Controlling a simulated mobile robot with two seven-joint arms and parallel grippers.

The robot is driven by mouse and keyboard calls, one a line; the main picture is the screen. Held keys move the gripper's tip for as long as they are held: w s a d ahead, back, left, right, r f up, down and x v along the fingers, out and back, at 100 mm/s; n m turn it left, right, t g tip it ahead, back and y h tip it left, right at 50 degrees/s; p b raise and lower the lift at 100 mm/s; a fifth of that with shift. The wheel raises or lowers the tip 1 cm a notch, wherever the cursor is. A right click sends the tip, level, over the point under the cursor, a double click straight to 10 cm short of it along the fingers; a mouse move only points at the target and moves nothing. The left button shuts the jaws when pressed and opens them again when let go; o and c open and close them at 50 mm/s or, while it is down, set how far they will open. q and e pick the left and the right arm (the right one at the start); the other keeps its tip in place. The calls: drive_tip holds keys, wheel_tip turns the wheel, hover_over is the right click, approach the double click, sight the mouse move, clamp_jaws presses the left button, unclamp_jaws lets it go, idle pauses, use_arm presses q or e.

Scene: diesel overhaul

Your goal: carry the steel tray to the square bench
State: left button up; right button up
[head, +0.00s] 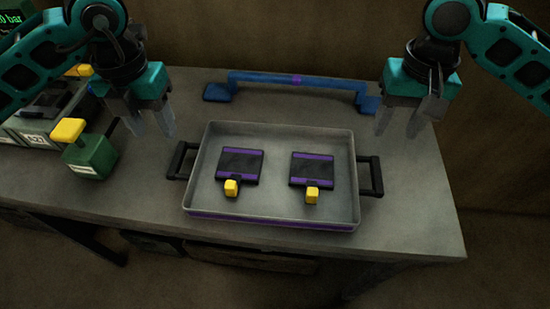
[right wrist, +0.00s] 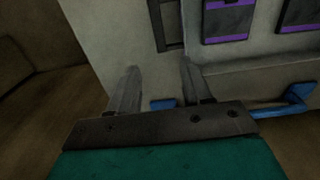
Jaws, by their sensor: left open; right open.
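The steel tray (head: 272,210) sits on the grey bench top, with a black handle at its left (head: 178,160) and one at its right (head: 371,176). Two dark plates with purple bands, left (head: 240,165) and right (head: 312,170), lie in it, each with a yellow knob. My left gripper (head: 154,128) is open and empty above the bench, up and left of the left handle. My right gripper (head: 400,122) is open and empty, above and right of the right handle. The right wrist view shows its two fingers apart (right wrist: 158,92) and part of the tray. I cannot identify a square bench.
A blue bar (head: 330,85) with a purple band lies behind the tray, close to my right gripper. A green block with a yellow top (head: 90,157) and grey boxes (head: 38,128) stand at the left. The bench (head: 420,225) is bare at front right. A wall stands behind.

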sight(173, 166)
use_arm(q)
drive_tip(key=shift+s, duration=0.2)
use_arm(e)
drive_tip(key=shift+s, duration=0.15)
use_arm(q)
wheel_tip(173, 166, down, 13)
drive_tip(key=shift+r, duration=0.1)
use_arm(e)
wheel_tip(173, 166, down, 13)
drive_tip(key=shift+r, duration=0.1)
use_arm(q)
clamp_jaws()
use_arm(e)
clamp_jaws()
use_arm(q)
drive_tip(key=shift+w, duration=0.1)
